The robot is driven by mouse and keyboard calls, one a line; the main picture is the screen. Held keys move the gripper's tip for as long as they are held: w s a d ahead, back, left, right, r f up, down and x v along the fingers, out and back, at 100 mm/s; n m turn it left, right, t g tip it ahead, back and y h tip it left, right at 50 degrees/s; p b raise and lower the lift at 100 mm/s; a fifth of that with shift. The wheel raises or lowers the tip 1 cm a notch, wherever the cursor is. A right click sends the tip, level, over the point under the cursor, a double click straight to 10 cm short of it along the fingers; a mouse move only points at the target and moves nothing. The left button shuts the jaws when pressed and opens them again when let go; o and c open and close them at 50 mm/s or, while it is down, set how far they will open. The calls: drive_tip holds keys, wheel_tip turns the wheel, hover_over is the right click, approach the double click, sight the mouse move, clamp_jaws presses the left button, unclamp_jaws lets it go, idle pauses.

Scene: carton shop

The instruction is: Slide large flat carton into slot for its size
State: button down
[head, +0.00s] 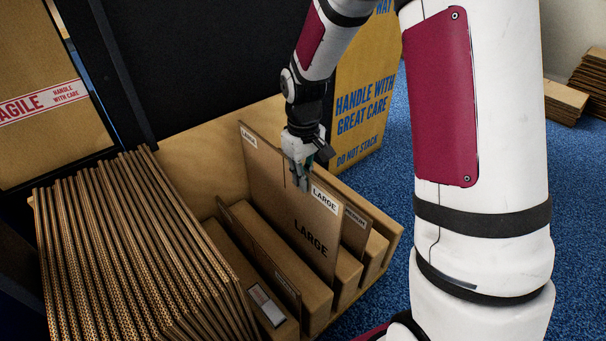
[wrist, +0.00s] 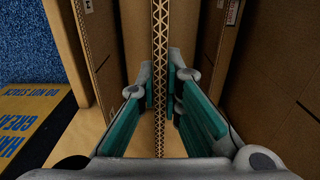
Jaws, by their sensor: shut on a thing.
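The large flat carton (head: 290,215) is a tall brown sheet printed LARGE, with white LARGE labels near its upper corners. It stands on edge, roughly upright, over the slotted wooden rack (head: 392,232), among its dividers. Its lower edge is hidden behind a divider, so I cannot tell how deep it sits. My gripper (head: 298,178) is shut on its top edge from above. In the wrist view the corrugated edge (wrist: 160,50) runs between the teal finger pads of my gripper (wrist: 165,100).
A carton labelled MEDIUM (head: 355,228) stands in the rack to the right. A shorter carton (head: 262,245) stands to the left. Many flat cartons (head: 130,240) are packed at the left. A box printed HANDLE WITH GREAT CARE (head: 368,75) stands behind the rack. Blue carpet (head: 395,180) lies to the right.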

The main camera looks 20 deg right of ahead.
sight(303, 204)
drive_tip(key=shift+f+b, duration=2.9)
drive_tip(key=shift+f, duration=1.9)
drive_tip(key=c, duration=1.7)
unclamp_jaws()
